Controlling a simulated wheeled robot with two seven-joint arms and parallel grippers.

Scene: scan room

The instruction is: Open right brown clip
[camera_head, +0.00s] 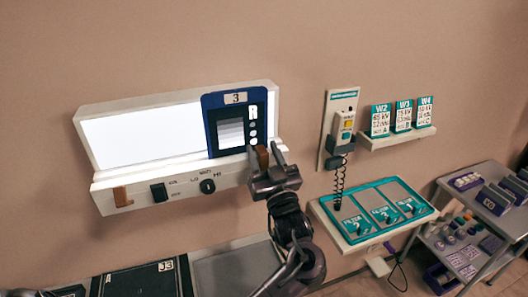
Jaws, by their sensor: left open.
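The right brown clip (262,156) sits at the right end of the front ledge of the white light box (110,185). It stands upright, just below the right edge of a blue-framed plate (212,125) marked 3. My left gripper (265,151) is open, with one finger on each side of this clip. I cannot tell whether the fingers touch it. The gripper body hides the lower part of the clip. A left brown clip (122,196) is at the other end of the ledge.
A black switch (160,192) and a knob (208,186) are on the ledge. To the right are a wall handset (345,122) with a coiled cord, a card shelf (400,137), a teal filter tray (350,222) and a grey cart (455,190).

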